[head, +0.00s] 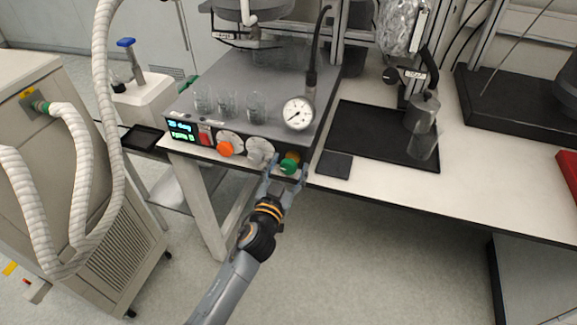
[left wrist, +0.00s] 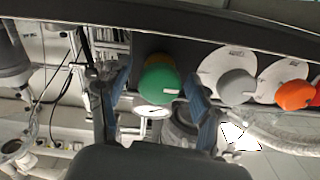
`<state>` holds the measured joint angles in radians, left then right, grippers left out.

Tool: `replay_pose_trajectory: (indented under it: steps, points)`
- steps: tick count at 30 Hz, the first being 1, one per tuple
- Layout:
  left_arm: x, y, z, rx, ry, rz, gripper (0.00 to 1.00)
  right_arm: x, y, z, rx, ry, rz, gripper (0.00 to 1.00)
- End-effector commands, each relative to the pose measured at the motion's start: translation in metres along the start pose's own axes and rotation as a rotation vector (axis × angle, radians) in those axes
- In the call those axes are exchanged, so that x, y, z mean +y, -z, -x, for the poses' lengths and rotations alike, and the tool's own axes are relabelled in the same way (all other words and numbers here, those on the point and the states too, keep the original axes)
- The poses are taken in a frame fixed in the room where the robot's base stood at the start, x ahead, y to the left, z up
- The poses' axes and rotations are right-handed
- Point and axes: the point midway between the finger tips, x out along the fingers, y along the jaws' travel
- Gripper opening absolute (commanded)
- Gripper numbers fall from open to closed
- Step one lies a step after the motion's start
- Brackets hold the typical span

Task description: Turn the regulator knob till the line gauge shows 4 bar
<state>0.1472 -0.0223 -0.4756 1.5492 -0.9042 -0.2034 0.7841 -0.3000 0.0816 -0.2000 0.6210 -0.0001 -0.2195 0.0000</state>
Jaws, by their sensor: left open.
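A green knob (head: 290,161) sits at the right end of the reactor unit's front panel; I take it as the regulator knob. The round white line gauge (head: 298,113) stands just above it; its needle is too small to read for certain. My left gripper (head: 288,170) is open at the green knob, with one finger on each side. In the left wrist view the green knob (left wrist: 160,84) lies between the two blue-grey fingers (left wrist: 160,82). I cannot tell whether either finger touches it. My right gripper is not in view.
A grey knob (head: 257,156) and an orange knob (head: 225,148) with white dials are left of the green knob. Glass beakers (head: 228,103) stand on the unit. A black mat (head: 365,135) with a metal pot (head: 422,113) lies to the right. The floor in front is clear.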

Motion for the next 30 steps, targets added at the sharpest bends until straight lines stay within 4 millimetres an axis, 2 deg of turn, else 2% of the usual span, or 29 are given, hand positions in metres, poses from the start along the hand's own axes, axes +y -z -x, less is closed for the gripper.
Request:
replay_pose_trajectory:
  steps: [8,11,15,17,30]
  points:
    - [0.0000,-0.0001,-0.0017,0.000,0.000,0.001,0.64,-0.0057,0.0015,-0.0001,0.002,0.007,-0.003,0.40]
    - [0.0000,-0.0002,-0.0016,0.000,0.000,0.001,0.47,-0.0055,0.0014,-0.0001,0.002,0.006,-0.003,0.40]
    - [0.0000,-0.0002,-0.0015,-0.001,0.000,0.001,0.19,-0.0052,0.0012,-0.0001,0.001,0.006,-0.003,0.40]
    - [0.0000,-0.0002,-0.0015,-0.001,0.000,0.001,0.09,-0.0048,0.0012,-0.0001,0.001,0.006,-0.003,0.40]
    - [0.0000,-0.0003,-0.0014,0.000,0.000,-0.093,0.08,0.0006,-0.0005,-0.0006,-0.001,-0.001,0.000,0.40]
